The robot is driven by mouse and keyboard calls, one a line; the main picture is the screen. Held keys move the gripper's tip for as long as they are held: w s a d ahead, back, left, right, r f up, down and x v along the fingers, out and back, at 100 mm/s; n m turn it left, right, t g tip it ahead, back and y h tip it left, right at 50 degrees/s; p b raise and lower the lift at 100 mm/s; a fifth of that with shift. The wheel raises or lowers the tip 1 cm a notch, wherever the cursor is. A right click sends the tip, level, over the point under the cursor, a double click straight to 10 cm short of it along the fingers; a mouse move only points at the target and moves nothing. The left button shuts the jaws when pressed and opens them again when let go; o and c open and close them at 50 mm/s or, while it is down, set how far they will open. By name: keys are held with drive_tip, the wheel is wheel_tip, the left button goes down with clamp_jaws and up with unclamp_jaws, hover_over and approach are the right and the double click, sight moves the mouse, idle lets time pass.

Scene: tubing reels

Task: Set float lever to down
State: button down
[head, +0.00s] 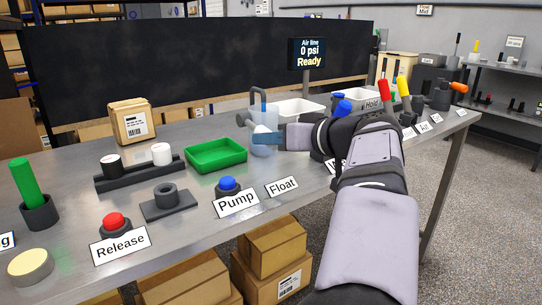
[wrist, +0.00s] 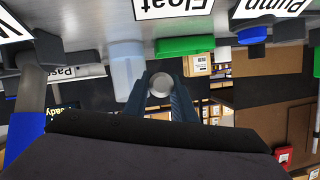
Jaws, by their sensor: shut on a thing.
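The Float card (head: 282,186) lies at the front of the bench in the head view, and it shows upside down at the top of the wrist view (wrist: 173,6). My gripper (head: 266,138) is behind that card, above the bench, with its fingers pointing left. In the wrist view my gripper (wrist: 160,90) has its two fingers on either side of a round grey end (wrist: 160,84), which seems to be the float lever's. The fingers are shut on it.
A green tray (head: 216,155) is left of my gripper. The blue Pump button (head: 228,184) and red Release button (head: 114,221) are at front left. A blue-topped lever (head: 341,107) stands behind my arm. A display (head: 309,53) reads 0 psi, Ready.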

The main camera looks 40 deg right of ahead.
drive_tip(key=shift+f+t+b, duration=0.3)
drive_tip(key=shift+f+b, duration=0.05)
drive_tip(key=shift+b, duration=0.85)
drive_tip(key=c, duration=1.5)
unclamp_jaws()
drive_tip(key=shift+o, duration=0.2)
drive_tip(key=shift+v, duration=3.65)
drive_tip(key=shift+p, duration=0.35)
